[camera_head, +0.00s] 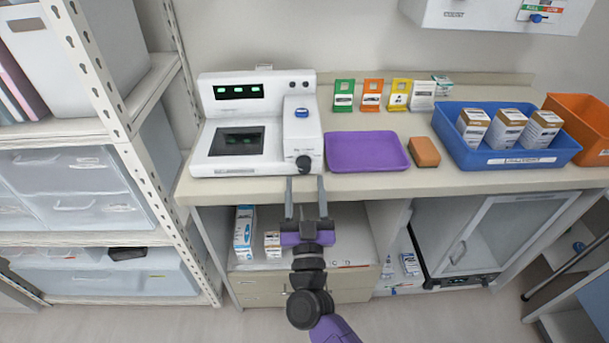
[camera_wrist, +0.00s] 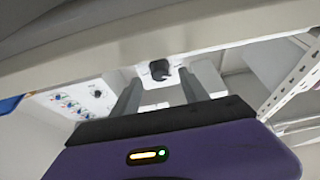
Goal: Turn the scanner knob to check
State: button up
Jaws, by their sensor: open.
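The white scanner (camera_head: 238,125) stands on the left part of the counter, with lit green displays and a blue button on its right block. Its black knob (camera_head: 304,162) is low on the front of that right block, and its pointer position is too small to read in the head view. In the wrist view a black knob (camera_wrist: 159,68) on a white panel shows between the fingers. My gripper (camera_head: 305,182) is open and empty, just in front of the counter edge and below the knob, apart from it. It also shows in the wrist view (camera_wrist: 160,90).
A purple tray (camera_head: 366,151) and an orange sponge (camera_head: 424,152) lie right of the scanner. A blue bin (camera_head: 508,158) holds several boxes. The counter edge (camera_head: 450,183) runs close by my gripper, with shelves below. A shelving rack (camera_head: 128,150) stands at left.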

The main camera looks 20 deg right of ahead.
aim_at(304, 165)
jog(key=shift+x, duration=1.45)
jog(key=shift+c, duration=0.4)
grip_shut()
